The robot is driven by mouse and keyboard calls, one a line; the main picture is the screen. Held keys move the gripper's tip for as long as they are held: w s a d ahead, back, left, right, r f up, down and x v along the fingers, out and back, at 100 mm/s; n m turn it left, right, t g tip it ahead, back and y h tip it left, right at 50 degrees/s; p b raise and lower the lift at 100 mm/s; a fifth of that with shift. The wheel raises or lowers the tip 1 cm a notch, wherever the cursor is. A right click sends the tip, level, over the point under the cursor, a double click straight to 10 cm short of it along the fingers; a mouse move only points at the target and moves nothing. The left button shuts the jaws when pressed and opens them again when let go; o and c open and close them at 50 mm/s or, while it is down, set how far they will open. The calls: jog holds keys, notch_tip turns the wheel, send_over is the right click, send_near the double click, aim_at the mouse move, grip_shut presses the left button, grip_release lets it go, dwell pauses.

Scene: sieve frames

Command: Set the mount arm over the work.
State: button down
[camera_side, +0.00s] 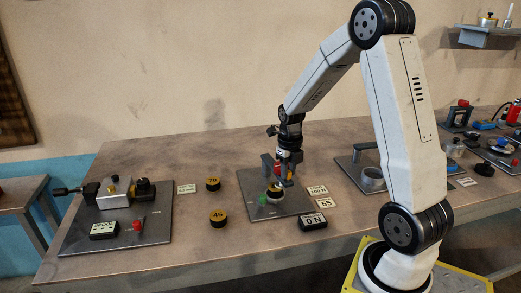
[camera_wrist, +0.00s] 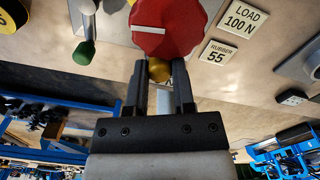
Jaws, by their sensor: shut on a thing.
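My gripper (camera_side: 288,170) is low over the middle grey plate (camera_side: 287,206), pointing down. In the wrist view its two dark fingers (camera_wrist: 160,82) are shut on a small brass-coloured piece (camera_wrist: 159,70) beside a red knob (camera_wrist: 168,28) with a white line. The fingers hide part of that piece. A grey upright (camera_side: 266,163) stands left of my gripper; I cannot tell which part is the mount arm. A yellow-and-black disc (camera_side: 274,190) sits on the plate below. A green knob (camera_side: 263,200) is at the disc's left and also shows in the wrist view (camera_wrist: 84,53).
Two yellow-and-black discs, marked 70 (camera_side: 213,184) and 45 (camera_side: 218,217), lie left of the plate. A display reading 0 N (camera_side: 313,221) and small label cards (camera_side: 318,190) are to the right. Another plate with a metal fixture (camera_side: 117,192) stands at left.

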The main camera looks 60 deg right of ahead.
jog(key=shift+w, duration=0.1)
dwell(0.3)
jog(key=shift+c, duration=2.3)
grip_release()
jog(key=shift+r, duration=0.15)
jog(key=shift+r, duration=3.8)
jog(key=shift+c, duration=0.2)
